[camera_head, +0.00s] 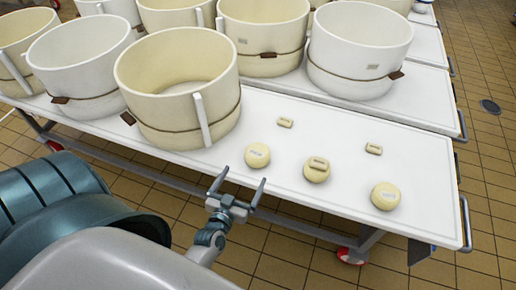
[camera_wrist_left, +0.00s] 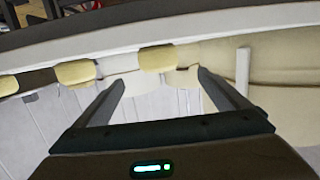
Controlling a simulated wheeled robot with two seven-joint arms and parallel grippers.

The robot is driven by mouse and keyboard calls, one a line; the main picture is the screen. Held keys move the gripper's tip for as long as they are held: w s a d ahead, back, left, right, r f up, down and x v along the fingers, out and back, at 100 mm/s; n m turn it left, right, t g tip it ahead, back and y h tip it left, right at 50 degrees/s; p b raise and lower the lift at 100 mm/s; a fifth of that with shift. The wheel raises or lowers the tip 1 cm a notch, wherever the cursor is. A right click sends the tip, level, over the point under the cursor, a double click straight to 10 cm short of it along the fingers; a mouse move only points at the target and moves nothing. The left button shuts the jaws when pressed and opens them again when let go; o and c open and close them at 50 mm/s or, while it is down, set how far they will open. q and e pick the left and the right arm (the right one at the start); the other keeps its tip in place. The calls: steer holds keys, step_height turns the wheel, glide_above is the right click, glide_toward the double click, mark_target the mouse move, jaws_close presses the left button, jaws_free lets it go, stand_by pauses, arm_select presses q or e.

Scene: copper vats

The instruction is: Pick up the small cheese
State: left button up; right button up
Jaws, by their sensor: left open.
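Three round pale-yellow cheeses sit on the white table: left (camera_head: 257,155), middle (camera_head: 317,173) and right (camera_head: 386,196). Small rectangular cheeses lie behind them, one at left (camera_head: 285,122) and one at right (camera_head: 374,149). Another small block (camera_head: 319,162) rests on the middle round cheese. My left gripper (camera_head: 239,181) is open and empty at the table's front edge, just in front of the left round cheese. In the left wrist view, a yellow cheese (camera_wrist_left: 158,58) appears beyond and between the open fingers (camera_wrist_left: 162,80). A second cheese (camera_wrist_left: 76,72) is left of it. My right gripper is not seen.
A large cream vat (camera_head: 180,90) with a white upright handle stands left of the cheeses, close to my left gripper. More vats, including a white one (camera_head: 360,50), stand behind. The table (camera_head: 425,170) is bare around the cheeses.

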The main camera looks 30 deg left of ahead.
mark_target(256, 155)
arm_select(q)
steer(key=b+x, duration=0.2)
steer(key=x, duration=0.2)
steer(key=shift+w+f, duration=0.15)
steer(key=shift+w, duration=0.05)
steer(key=b+x, duration=0.2)
steer(key=x, duration=0.4)
steer(key=shift+w, duration=0.25)
steer(key=shift+w+a+b, duration=0.15)
steer(key=shift+w+b, duration=0.25)
steer(key=shift+w, duration=0.2)
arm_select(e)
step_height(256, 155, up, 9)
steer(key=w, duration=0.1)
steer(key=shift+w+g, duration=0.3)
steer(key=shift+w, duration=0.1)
arm_select(q)
steer(key=shift+w+f, duration=0.1)
steer(key=shift+w, duration=0.05)
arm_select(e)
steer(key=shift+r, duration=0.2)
